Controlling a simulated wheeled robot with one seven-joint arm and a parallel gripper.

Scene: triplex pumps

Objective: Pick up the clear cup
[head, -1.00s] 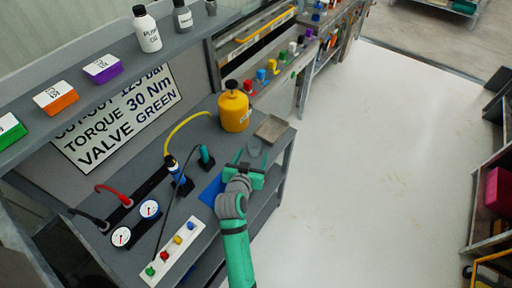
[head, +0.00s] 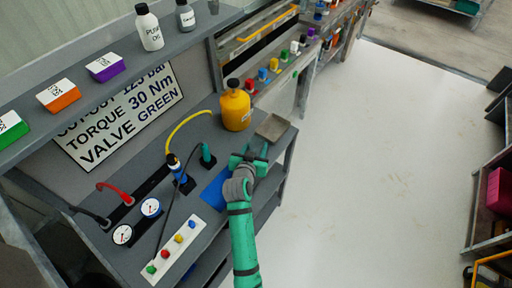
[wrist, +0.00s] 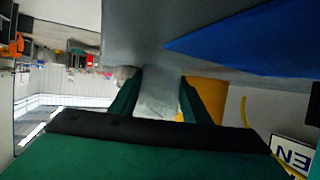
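My gripper (head: 250,155) is over the bench in the head view, beyond the blue mat (head: 216,188). Its two green fingers stand apart, pointing to the bench's far end. In the wrist view the fingers of my gripper (wrist: 160,98) flank a pale, see-through shape, the clear cup (wrist: 158,92). The cup fills most of the gap, and I cannot tell whether the fingers touch it. In the head view the cup is not clearly visible at the gripper.
A yellow bottle (head: 236,108) and a shallow grey tray (head: 271,127) stand just beyond my gripper. A green-topped fitting (head: 208,155), a blue fitting (head: 178,169) and a yellow hose are to its left. The floor (head: 365,180) on the right is clear.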

